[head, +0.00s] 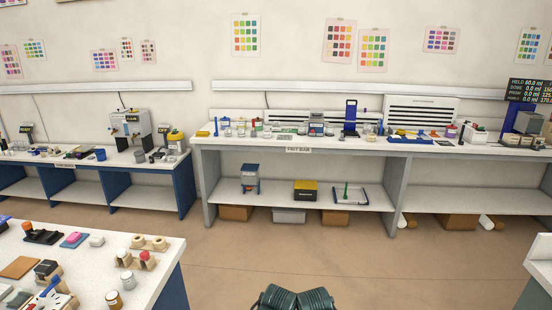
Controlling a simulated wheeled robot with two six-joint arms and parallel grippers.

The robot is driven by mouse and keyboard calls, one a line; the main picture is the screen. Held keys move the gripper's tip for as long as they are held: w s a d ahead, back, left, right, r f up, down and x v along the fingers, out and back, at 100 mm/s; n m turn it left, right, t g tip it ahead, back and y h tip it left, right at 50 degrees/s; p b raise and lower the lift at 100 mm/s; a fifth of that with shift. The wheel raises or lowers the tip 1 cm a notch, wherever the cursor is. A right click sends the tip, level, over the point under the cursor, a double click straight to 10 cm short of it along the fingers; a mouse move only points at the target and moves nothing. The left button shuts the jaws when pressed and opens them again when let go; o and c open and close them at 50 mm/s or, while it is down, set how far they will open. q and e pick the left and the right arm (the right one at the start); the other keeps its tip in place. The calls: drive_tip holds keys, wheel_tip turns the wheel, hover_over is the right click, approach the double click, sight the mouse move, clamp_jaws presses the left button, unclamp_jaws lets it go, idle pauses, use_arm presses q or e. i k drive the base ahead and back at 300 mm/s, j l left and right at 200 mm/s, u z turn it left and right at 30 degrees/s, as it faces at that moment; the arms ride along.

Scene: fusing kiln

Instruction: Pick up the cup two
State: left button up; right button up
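Several small cups and jars stand on the long grey bench labelled FRIT BAR (299,150), across the floor from me. A small clear cup (241,131) is near the bench's left part, with another small container (267,131) to its right. They are too small and far for me to read any label, so I cannot tell which one is cup two. Neither of my grippers shows in the head view. Dark ribbed parts at the bottom edge seem to be my own body.
A near table (170,246) at lower left holds jars, stands and tools. A blue-sided bench (177,159) is at far left. A white table corner (541,262) is at right. The brown floor (300,260) between me and the frit bar is clear.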

sight(242, 132)
drive_tip(key=i+u, duration=0.4)
drive_tip(key=i, duration=1.35)
drive_tip(key=i+j, duration=0.1)
drive_tip(key=i, duration=1.65)
drive_tip(key=i+z, duration=0.2)
drive_tip(key=i, duration=0.3)
drive_tip(key=i+j+z, duration=0.15)
drive_tip(key=i, duration=0.3)
